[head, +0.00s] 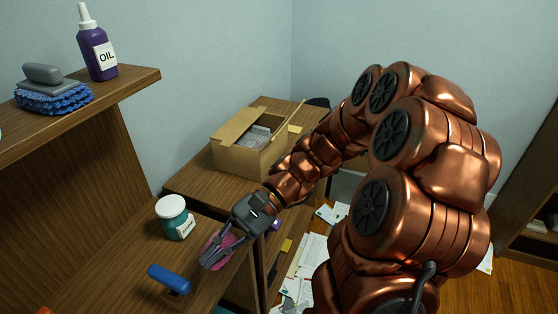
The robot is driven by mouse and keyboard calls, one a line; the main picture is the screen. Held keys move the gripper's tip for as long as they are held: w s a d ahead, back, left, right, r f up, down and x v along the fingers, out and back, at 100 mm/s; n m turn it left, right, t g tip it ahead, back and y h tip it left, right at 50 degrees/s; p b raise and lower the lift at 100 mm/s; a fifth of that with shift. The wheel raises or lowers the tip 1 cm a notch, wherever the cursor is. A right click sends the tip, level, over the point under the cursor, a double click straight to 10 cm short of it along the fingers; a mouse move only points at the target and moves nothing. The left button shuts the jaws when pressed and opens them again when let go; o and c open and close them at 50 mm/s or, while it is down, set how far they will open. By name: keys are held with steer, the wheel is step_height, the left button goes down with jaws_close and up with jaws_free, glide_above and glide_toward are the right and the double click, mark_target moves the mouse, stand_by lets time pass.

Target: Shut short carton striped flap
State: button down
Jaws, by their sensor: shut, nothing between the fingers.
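An open brown carton (236,162) stands on a wooden desk at the back, in the middle of the head view. I cannot make out stripes on any flap, and my arm hides part of the carton's right side. My gripper (207,262) is shut and empty, low over the nearer wooden surface, well in front of the carton and apart from it. A pink item (228,240) lies right behind or under its fingers; I cannot tell whether they touch.
A teal jar with a white lid (174,218) and a blue-handled tool (168,279) are close to my gripper. A purple oil bottle (99,48) and blue cloth (54,96) sit on the upper shelf. Papers (313,255) litter the floor.

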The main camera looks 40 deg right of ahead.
steer(key=w+d+f+m+t+y+b, duration=0.1)
steer(key=w+d+f+m+t+b, duration=0.15)
steer(key=w+d+m+t, duration=0.35)
steer(key=w+d+f+m+t+y+b, duration=0.1)
steer(key=d+m+t+y+b, duration=0.2)
steer(key=d, duration=0.5)
steer(key=w+d+f+m+t+b, duration=0.1)
steer(key=w+d+m+t+b, duration=0.2)
steer(key=d+t, duration=0.35)
steer(key=d+f+m+t+h+b, duration=0.1)
steer(key=d+f+m+t+h, duration=0.3)
steer(key=d+m+t+h, duration=0.65)
steer(key=w+a+r+n+g+y+b, duration=0.1)
steer(key=w+a+r+n+g+y, duration=0.1)
steer(key=w+r+y, duration=0.3)
steer(key=w+a+r+n, duration=0.1)
steer(key=w+r, duration=0.2)
steer(key=w, duration=0.1)
steer(key=shift+d+r, duration=0.1)
steer(key=shift+r, duration=0.1)
steer(key=shift+w+r+g+h+p, duration=0.1)
steer(key=shift+g+h+p, duration=0.2)
steer(key=shift+p, duration=0.15)
